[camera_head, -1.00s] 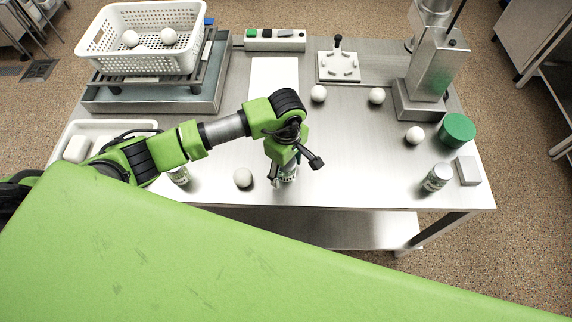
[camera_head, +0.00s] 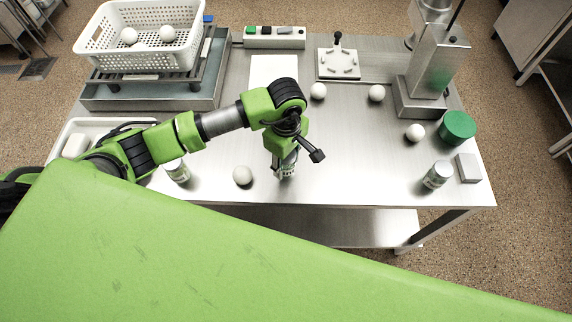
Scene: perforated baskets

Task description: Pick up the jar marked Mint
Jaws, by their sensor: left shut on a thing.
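My left gripper (camera_head: 285,168) points down at the front middle of the metal table (camera_head: 335,180). It is shut on a small jar (camera_head: 287,173) with a pale, partly green label, mostly covered by the fingers. I cannot read the label. A second jar (camera_head: 178,172) stands at the left, beside my left arm. A third jar (camera_head: 437,175) stands at the front right, with a pale lid. The labels on these are too small to read. My right gripper is not in view.
White balls lie about, one (camera_head: 243,175) just left of the gripper. A green cylinder (camera_head: 458,128) and a grey block (camera_head: 468,168) are at the right. A perforated white basket (camera_head: 140,55) with balls stands on the back left. A metal stand (camera_head: 420,97) rises at the back right.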

